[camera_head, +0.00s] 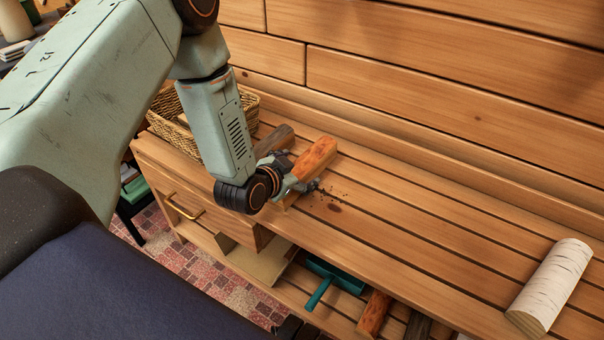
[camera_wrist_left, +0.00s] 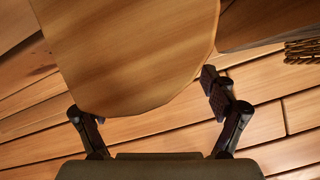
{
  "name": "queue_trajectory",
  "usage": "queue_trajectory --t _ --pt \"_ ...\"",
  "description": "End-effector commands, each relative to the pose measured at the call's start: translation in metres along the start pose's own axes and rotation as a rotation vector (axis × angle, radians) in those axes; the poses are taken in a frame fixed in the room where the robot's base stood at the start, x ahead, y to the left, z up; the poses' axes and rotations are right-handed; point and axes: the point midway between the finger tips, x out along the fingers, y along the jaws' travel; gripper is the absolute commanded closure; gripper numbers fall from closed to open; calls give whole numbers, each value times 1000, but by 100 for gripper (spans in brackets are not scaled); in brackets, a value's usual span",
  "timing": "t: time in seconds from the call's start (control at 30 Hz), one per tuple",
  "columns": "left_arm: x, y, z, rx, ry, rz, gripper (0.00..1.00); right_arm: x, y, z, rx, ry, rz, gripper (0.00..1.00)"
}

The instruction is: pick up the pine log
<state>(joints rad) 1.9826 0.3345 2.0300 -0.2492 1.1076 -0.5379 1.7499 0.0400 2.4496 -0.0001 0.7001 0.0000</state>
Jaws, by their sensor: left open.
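The pine log (camera_head: 318,154), orange-brown with a reddish bark side, lies on the slatted wooden bench top. My left gripper (camera_head: 302,181) is low at its near end, partly hidden by my wrist. My right gripper is not in view.
A dark log (camera_head: 274,140) lies just left of the pine log, and a wicker basket (camera_head: 176,125) stands beyond it. A white birch log (camera_head: 553,285) lies far right. A teal brush (camera_head: 335,276) and more logs (camera_head: 373,313) sit on the lower shelf.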

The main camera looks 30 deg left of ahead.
Motion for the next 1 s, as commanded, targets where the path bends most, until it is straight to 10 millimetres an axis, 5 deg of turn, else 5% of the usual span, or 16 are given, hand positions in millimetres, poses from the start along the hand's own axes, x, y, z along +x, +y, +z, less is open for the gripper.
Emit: queue_trajectory --t 0.13,0.43,1.0 --pt "17 1 0 1 1 -1 16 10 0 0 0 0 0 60" --pt "20 0 -1 0 0 0 16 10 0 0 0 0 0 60" --pt "21 -3 0 -1 1 -1 63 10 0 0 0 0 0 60"
